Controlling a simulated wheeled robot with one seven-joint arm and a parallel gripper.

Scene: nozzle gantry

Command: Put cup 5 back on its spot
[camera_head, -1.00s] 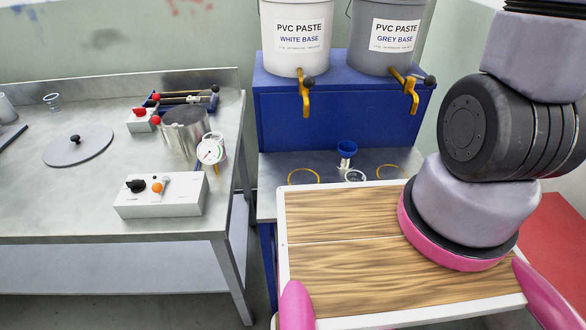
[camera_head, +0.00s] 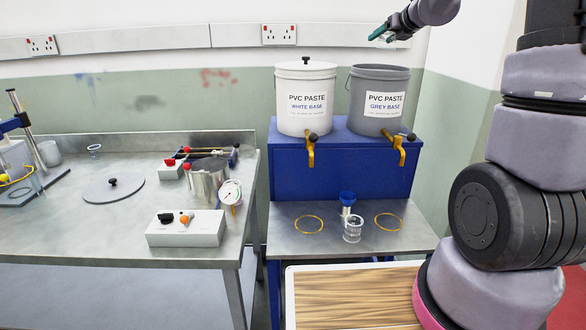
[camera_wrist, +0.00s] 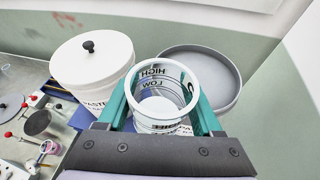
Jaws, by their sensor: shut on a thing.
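My gripper (camera_head: 382,34) is raised high at the top right of the head view, above the grey bucket. Its green fingers are shut on a clear cup (camera_wrist: 162,122), which sits between them in the wrist view. The cup shows the printed words HIGH and LOW, and its base looks white. I cannot read its number, and I cannot make out the held cup clearly in the head view. Another clear cup (camera_head: 352,231) stands on the metal shelf below the taps, between two yellow rings (camera_head: 309,225) (camera_head: 389,222).
White (camera_head: 305,100) and grey (camera_head: 378,104) paste buckets with yellow taps stand on a blue stand (camera_head: 330,169). A blue funnel (camera_head: 347,198) is behind the shelf cup. The left bench (camera_head: 90,230) holds a switch box (camera_head: 186,228), a metal pot (camera_head: 209,181) and a lid (camera_head: 112,188).

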